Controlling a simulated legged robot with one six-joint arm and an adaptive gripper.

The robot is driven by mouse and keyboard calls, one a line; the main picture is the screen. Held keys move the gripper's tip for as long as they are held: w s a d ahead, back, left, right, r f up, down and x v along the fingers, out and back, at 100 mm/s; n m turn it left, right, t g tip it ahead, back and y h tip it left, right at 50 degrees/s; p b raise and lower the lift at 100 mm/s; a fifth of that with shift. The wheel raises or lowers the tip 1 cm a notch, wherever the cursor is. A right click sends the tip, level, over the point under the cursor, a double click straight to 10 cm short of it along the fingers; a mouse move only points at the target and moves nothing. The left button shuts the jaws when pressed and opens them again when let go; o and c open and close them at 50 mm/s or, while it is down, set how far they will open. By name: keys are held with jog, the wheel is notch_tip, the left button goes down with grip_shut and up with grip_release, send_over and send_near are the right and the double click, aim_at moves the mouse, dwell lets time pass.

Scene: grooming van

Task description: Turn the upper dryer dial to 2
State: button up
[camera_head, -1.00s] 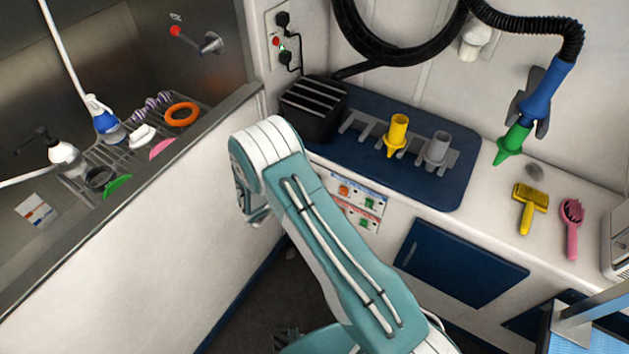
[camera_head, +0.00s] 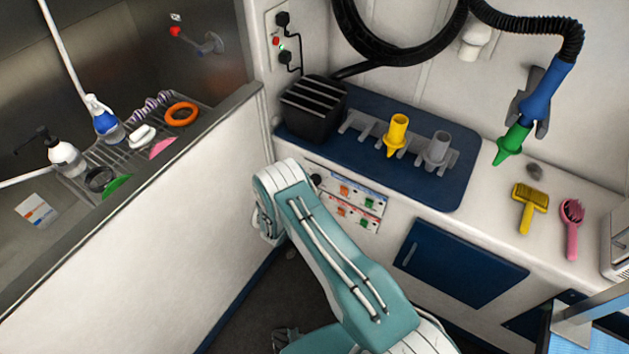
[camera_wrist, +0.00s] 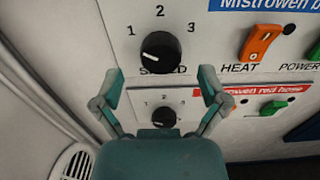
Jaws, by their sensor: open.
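The upper dryer dial (camera_wrist: 160,52) is a round black knob on a white panel, with 1, 2 and 3 around it and SPEED partly hidden below. Its white mark points left, nearest the 1. In the head view the dial (camera_head: 316,180) shows just right of my arm. My gripper (camera_wrist: 160,84) is open and empty, its teal fingertips apart to the lower left and lower right of the dial. It does not appear to touch the dial. A smaller-looking lower dial (camera_wrist: 163,117) sits between the fingers, partly covered by my gripper.
An orange HEAT switch (camera_wrist: 260,42) is right of the upper dial, with a green switch (camera_wrist: 274,107) lower down. A vent (camera_wrist: 73,163) is at lower left. The white tub wall (camera_head: 150,240) stands left of my arm; the counter (camera_head: 480,190) is above the panels.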

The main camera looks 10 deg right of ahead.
aim_at(315, 180)
jog(key=shift+x, duration=1.7)
jog(key=c, duration=1.1)
jog(key=shift+c, duration=0.2)
jog(key=m, duration=0.6)
jog(key=shift+w+r, duration=0.1)
jog(key=m, duration=0.5)
jog(key=shift+m, duration=0.4)
